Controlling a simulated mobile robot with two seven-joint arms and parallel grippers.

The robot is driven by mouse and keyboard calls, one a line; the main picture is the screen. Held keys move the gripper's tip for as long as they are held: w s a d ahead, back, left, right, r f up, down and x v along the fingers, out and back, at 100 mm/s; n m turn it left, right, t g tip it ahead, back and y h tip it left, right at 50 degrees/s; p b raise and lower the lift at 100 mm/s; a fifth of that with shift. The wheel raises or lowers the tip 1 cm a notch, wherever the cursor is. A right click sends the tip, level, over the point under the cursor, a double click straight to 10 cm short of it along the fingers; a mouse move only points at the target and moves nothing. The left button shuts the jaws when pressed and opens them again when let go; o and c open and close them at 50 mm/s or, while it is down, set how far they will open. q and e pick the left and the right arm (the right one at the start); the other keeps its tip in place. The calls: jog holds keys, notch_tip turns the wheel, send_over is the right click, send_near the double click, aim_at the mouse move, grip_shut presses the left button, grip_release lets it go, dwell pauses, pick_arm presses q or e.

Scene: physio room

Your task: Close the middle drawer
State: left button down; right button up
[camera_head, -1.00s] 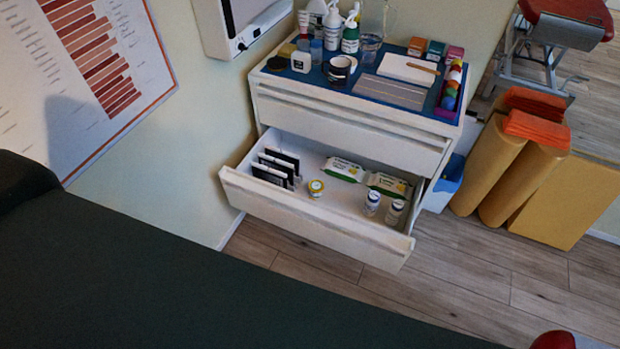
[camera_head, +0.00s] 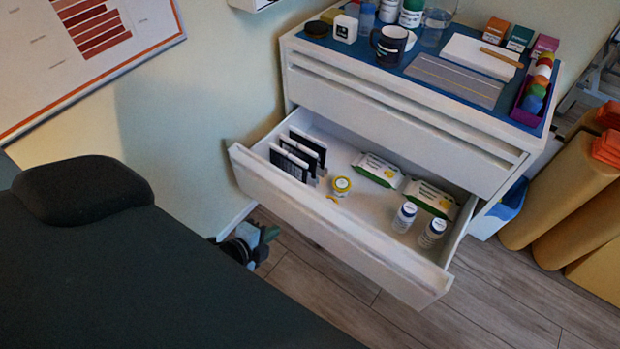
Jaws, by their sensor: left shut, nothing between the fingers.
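The white cabinet (camera_head: 395,98) has its upper drawer shut. The drawer below it, the middle drawer (camera_head: 335,225), is pulled well out. My right gripper is not in view.
A dark padded surface (camera_head: 150,265) with a raised cushion (camera_head: 82,188) fills the lower left. The cabinet top (camera_head: 420,88) holds a mug, boxes and other items. A blue bin (camera_head: 500,210) and yellow rolls (camera_head: 560,190) stand right. Wooden floor (camera_head: 490,300) is clear before the drawer.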

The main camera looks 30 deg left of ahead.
pick_arm(q)
jog(key=w+a+m, duration=0.1)
jog(key=w+m, duration=0.1)
jog(key=w, duration=0.1)
jog(key=b, duration=0.3)
send_near(312, 193)
notch_tip(312, 193, down, 4)
jog(key=w, duration=0.3)
jog(key=shift+w+d+t, duration=0.15)
jog(key=shift+w+t, duration=0.15)
jog(key=shift+w, duration=0.8)
jog(key=shift+w, duration=0.15)
